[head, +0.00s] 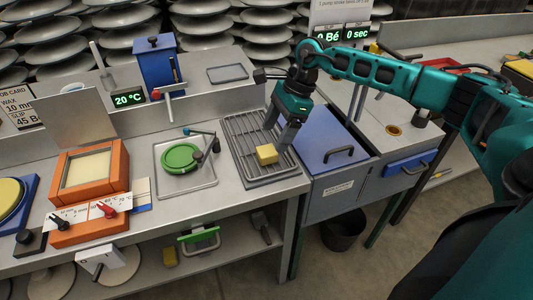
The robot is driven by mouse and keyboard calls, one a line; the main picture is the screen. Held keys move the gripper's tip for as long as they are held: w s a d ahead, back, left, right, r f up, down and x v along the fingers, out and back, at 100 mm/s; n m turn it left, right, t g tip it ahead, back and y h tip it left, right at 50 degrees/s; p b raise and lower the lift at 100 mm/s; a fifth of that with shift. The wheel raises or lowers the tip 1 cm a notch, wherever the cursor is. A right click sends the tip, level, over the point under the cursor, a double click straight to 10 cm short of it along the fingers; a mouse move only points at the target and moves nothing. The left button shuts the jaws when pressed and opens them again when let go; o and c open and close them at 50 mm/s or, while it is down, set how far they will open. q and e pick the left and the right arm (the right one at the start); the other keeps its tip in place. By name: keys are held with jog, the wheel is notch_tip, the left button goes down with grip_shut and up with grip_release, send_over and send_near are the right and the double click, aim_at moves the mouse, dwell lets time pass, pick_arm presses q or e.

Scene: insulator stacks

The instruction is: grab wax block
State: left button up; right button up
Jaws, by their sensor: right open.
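A small yellow wax block (266,154) lies on the dark slatted rack (248,129) near the right end of the grey bench. My right gripper (280,142) is open and points down at the block from above. Its fingers are on either side of the block's right and upper part, and I cannot tell whether they touch it. My left gripper is not in view.
A green round dish (181,157) on a metal tray stands left of the rack. An orange framed box (88,176) with knobs is further left. A blue tank (156,64) stands behind. A blue lid (322,142) with a black handle adjoins the rack's right side.

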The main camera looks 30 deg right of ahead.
aim_at(268, 150)
jog(key=x, duration=0.5)
jog(key=shift+a+f, duration=0.15)
jog(key=shift+s, duration=0.1)
jog(key=c, duration=1.1)
